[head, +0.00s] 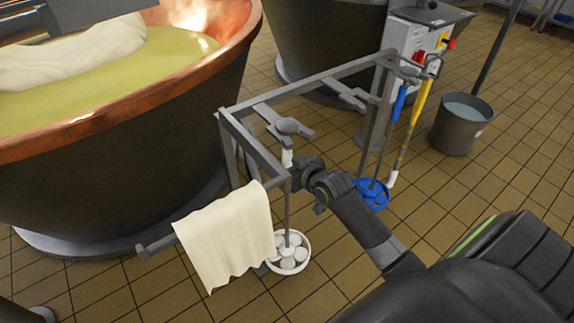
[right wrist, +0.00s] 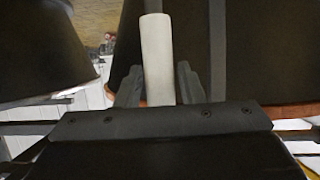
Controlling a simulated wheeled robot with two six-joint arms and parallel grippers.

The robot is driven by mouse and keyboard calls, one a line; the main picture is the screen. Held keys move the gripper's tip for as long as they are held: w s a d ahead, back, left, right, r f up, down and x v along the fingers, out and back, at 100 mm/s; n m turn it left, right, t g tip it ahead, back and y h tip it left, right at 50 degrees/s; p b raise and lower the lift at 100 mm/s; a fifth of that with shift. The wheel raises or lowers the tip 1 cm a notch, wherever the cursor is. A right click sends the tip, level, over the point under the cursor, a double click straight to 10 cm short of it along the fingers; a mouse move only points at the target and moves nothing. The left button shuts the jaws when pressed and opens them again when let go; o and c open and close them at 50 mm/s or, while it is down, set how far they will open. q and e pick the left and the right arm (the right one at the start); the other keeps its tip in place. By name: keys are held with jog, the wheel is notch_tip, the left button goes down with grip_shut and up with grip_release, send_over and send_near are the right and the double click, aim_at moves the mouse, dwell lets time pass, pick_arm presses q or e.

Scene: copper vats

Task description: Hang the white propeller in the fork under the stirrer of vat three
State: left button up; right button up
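The white propeller (head: 288,262), a round white ring with several discs, hangs low at the near end of a grey metal rack (head: 262,155). A thin dark rod rises from it, and a white sleeve (head: 287,158) shows higher up, under the rack's hook. My right gripper (head: 291,165) is at this sleeve. In the right wrist view a white cylinder (right wrist: 156,55) stands between the two fingers, which appear to press on both its sides. Part of the rod is hidden by the rack. No stirrer fork can be made out.
A cream cloth (head: 230,235) hangs over the rack's near bar. A copper vat (head: 120,120) with curd stands left, another vat (head: 325,40) behind. A bucket (head: 462,122) stands right on open tiled floor.

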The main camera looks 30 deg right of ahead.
grip_shut()
jog(key=shift+w+r, duration=0.1)
jog(key=shift+r, duration=0.15)
jog(key=shift+r+p, duration=0.45)
jog(key=shift+p, duration=0.3)
jog(key=shift+r+p, duration=0.25)
jog(key=shift+p, duration=0.05)
